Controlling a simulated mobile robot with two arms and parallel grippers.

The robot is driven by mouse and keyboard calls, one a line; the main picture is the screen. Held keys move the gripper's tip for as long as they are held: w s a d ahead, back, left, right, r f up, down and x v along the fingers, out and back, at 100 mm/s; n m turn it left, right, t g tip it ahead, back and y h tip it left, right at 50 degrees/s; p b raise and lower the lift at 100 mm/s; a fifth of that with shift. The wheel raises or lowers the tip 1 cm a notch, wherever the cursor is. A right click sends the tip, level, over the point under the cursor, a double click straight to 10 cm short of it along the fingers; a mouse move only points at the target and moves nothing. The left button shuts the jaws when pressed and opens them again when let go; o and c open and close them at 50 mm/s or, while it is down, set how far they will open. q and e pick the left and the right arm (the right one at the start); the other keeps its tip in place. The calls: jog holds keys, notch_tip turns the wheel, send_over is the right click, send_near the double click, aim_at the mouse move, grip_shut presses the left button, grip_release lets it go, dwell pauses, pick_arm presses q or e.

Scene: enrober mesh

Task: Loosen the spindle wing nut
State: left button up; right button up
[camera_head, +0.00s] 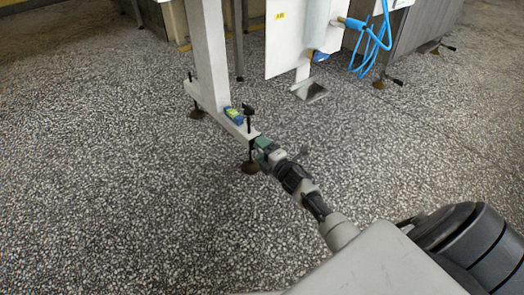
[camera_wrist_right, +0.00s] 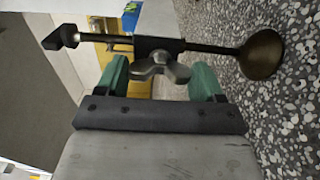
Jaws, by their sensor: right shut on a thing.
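The spindle (camera_head: 249,124) stands upright at the end of the white machine's foot beam in the head view, with a dark knob on top and a round brown foot pad (camera_head: 250,168) on the floor. In the right wrist view the spindle (camera_wrist_right: 213,48) lies across the picture, and the grey metal wing nut (camera_wrist_right: 160,67) sits at its dark clamp block. My right gripper (camera_head: 261,148) reaches the spindle from the lower right. Its green fingers (camera_wrist_right: 160,82) are shut on the wing nut, one at each wing. The wing nut is not discernible in the head view. My left gripper is not in view.
A small blue, green and yellow item (camera_head: 233,115) lies on the white foot beam (camera_head: 212,104) near the spindle. A white panel (camera_head: 289,45) and a blue coiled hose (camera_head: 372,50) are farther back. The speckled floor (camera_head: 110,190) is clear at left.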

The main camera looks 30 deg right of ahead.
jog(key=o, duration=0.9)
jog(key=shift+o, duration=0.2)
jog(key=shift+s, duration=0.15)
jog(key=s+p, duration=0.6)
jog(key=s, duration=0.4)
jog(key=shift+s+d, duration=0.3)
jog(key=shift+d, duration=0.1)
